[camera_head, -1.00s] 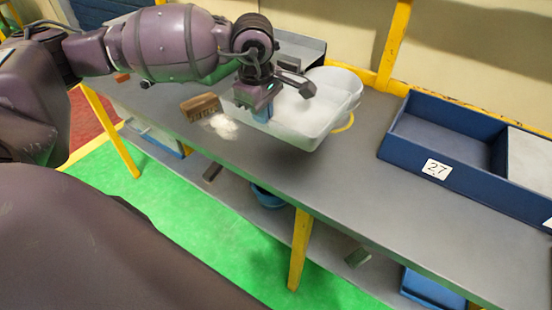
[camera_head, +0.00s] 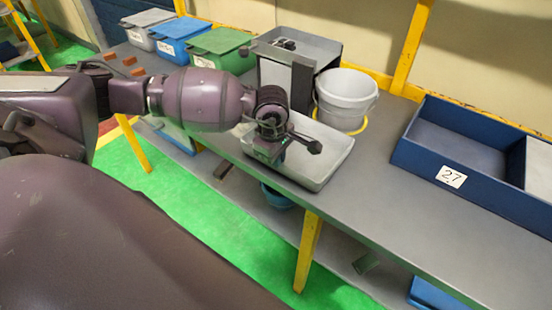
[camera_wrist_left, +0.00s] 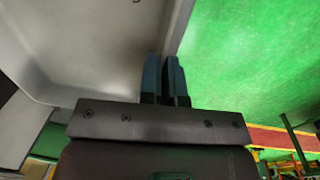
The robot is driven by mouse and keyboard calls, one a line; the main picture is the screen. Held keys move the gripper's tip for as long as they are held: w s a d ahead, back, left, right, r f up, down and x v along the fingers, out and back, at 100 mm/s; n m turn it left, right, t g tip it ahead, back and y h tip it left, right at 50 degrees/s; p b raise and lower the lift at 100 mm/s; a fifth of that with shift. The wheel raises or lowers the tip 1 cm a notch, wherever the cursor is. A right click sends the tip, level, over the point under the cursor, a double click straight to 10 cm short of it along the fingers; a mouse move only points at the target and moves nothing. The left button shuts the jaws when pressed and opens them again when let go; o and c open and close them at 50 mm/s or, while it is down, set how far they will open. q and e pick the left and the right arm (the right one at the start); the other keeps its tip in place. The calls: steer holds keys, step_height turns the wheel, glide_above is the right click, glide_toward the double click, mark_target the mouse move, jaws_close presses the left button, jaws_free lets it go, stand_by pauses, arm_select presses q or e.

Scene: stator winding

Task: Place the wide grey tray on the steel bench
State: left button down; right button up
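The wide grey tray (camera_head: 325,162) is over the steel bench (camera_head: 375,178) at its middle, close to the front edge. It looks nearly level. I cannot tell whether its underside touches the bench. My left gripper (camera_head: 268,156) is at the tray's left front rim. In the left wrist view, my gripper's two blue-grey fingers (camera_wrist_left: 166,80) are closed on either side of the tray's wall (camera_wrist_left: 180,22), with the tray's pale inside to the left. My right gripper is in neither view.
A dark open box (camera_head: 300,48) and several lidded bins (camera_head: 218,42) stand at the back left. A blue divided bin marked 27 (camera_head: 430,162) is at the right. Bare bench lies between it and the tray.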

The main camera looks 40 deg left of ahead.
arm_select(q)
steer(key=shift+f, duration=0.45)
